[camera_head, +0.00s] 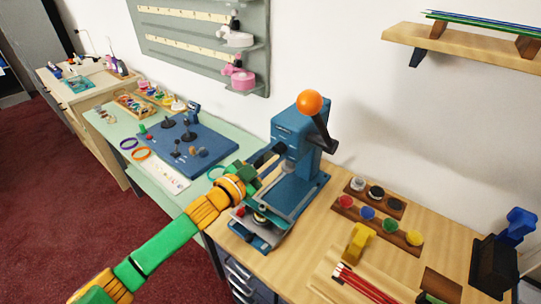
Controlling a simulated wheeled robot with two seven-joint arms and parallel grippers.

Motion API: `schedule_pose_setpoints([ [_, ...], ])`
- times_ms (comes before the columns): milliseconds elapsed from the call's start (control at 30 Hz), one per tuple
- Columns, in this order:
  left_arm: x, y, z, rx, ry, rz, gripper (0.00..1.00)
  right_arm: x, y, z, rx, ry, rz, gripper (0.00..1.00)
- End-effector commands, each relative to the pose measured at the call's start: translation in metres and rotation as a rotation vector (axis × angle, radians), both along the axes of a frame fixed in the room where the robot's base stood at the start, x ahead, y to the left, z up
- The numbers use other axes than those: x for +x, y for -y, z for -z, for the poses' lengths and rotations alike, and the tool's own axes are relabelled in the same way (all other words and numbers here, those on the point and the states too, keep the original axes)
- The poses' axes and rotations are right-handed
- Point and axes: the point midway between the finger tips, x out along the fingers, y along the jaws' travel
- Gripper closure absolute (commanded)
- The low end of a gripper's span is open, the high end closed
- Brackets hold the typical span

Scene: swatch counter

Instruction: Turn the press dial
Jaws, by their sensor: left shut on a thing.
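The blue press (297,150) stands on the wooden counter. Its lever arm, tipped with an orange ball (310,103), rises at the top. My left arm reaches in from the lower left in green and orange. My left gripper (272,161) is at the left side of the press head, its dark fingers shut on a part there. That part appears to be the press dial; it is mostly hidden by the fingers. The press base (262,235) holds a small round die and a red knob below my wrist. My right gripper is not in view.
Colored pots (367,213) in wooden holders and a yellow block (357,241) are right of the press. Red sticks (362,284) lie in front. A blue board (188,146) with tools lies on the pale green counter at left. A wooden shelf (470,49) hangs upper right.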

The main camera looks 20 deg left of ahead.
Motion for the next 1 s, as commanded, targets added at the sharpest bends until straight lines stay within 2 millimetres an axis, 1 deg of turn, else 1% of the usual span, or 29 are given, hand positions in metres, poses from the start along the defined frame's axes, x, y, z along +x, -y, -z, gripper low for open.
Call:
schedule_pose_setpoints([
  [200, 0.0003, -0.0004, -0.0021, 0.034, 0.017, 0.0, 1.0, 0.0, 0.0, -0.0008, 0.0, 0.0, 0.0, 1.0],
  [633, 0.0003, -0.0004, -0.0021, 0.042, 0.02, -0.001, 1.0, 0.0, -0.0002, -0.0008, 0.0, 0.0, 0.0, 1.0],
  [667, 0.0003, -0.0004, -0.0021, 0.042, 0.02, -0.001, 0.57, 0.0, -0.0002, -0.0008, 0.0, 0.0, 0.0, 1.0],
  [700, 0.0003, -0.0003, -0.002, 0.042, 0.02, 0.0, 0.46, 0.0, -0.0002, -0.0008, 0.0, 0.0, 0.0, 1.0],
  [733, 0.0003, -0.0003, -0.0019, 0.041, 0.02, 0.0, 0.38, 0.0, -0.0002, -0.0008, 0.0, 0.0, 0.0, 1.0],
  [767, 0.0003, -0.0002, -0.0018, 0.041, 0.019, 0.0, 0.32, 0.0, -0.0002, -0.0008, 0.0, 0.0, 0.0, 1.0],
  [1000, 0.0001, -0.0002, -0.0008, 0.041, 0.016, 0.0, 0.32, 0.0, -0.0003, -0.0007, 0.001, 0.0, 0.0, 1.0],
])
